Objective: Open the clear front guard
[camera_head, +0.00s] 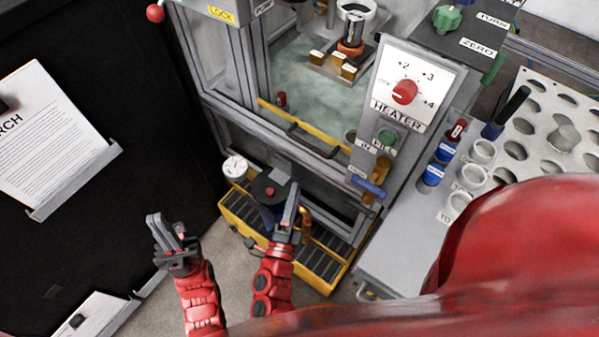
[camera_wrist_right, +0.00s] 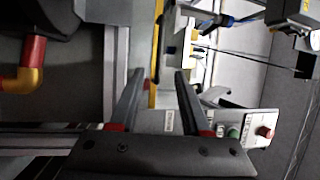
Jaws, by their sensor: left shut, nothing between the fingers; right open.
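The clear front guard's yellow lower strip (camera_head: 275,112) runs across the front of the grey machine frame. A dark bar handle (camera_head: 315,141) sits on it. The clear panel itself is hard to make out. My right gripper (camera_head: 281,200) is below and left of the handle, apart from it, in front of the machine. In the right wrist view its fingers (camera_wrist_right: 158,92) are spread with nothing between them, and a yellow strip (camera_wrist_right: 154,65) shows beyond. My left gripper (camera_head: 163,230) is shut and empty, further left over the dark floor edge.
The heater panel (camera_head: 415,85) with a red knob stands right of the guard. A yellow-edged grated step (camera_head: 325,250) and a round gauge (camera_head: 236,168) lie low near my right gripper. A rack with cups (camera_head: 530,130) is at right.

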